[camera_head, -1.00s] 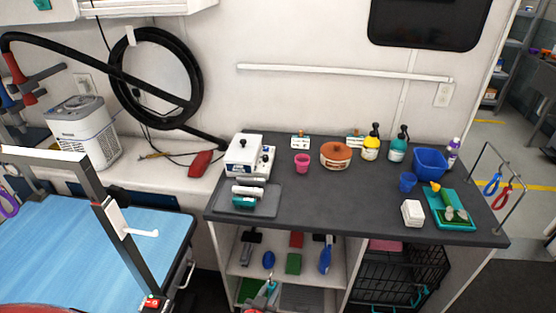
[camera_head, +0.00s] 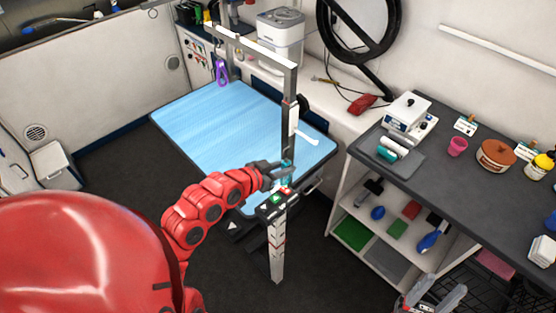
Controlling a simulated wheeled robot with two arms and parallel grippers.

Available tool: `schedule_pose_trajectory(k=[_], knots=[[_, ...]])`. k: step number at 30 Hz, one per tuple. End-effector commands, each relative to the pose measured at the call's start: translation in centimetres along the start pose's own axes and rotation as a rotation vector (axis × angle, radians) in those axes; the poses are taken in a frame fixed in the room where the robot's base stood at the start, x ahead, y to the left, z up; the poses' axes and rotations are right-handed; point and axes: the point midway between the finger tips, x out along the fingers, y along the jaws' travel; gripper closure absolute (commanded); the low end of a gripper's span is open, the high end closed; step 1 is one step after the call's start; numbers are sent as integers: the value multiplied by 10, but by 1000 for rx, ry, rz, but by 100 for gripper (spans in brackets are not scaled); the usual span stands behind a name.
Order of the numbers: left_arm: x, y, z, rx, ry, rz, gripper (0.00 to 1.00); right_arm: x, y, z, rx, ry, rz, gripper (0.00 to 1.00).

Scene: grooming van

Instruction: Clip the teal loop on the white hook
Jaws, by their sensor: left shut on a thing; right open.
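The white hook (camera_head: 305,137) sticks out to the right from a white plate on the upright post of the grooming arm, at the near right edge of the blue table. My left gripper (camera_head: 284,171) is shut on a small teal piece (camera_head: 287,167), taken as the teal loop, in front of the post and below and left of the hook. The fingers hide part of it, and its loop shape is not clear. It appears apart from the hook. My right gripper (camera_head: 436,297) is open and empty at the bottom, right of centre.
The blue grooming table (camera_head: 215,125) lies behind my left arm. A purple loop (camera_head: 222,72) hangs at its far side. A red-and-green control box (camera_head: 280,197) sits below my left gripper. The dark counter (camera_head: 460,192) with its open shelves stands at right.

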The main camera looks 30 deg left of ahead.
Motion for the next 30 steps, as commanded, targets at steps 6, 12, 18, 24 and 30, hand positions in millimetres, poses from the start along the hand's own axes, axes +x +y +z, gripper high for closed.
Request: schedule_pose_trajectory(k=[6, 12, 18, 24, 30], knots=[[4, -1, -4, 3, 1, 6, 100, -1, 0, 0, 0, 0, 0, 51], [17, 0, -10, 6, 3, 7, 100, -5, 0, 1, 0, 0, 0, 51], [31, 0, -15, 4, 1, 6, 100, -9, 0, 2, 0, 0, 0, 51], [45, -1, -22, 4, 2, 6, 100, -14, -1, 2, 0, 0, 0, 51], [59, 0, -29, 4, 3, 7, 100, -19, -1, 3, 0, 0, 0, 51]])
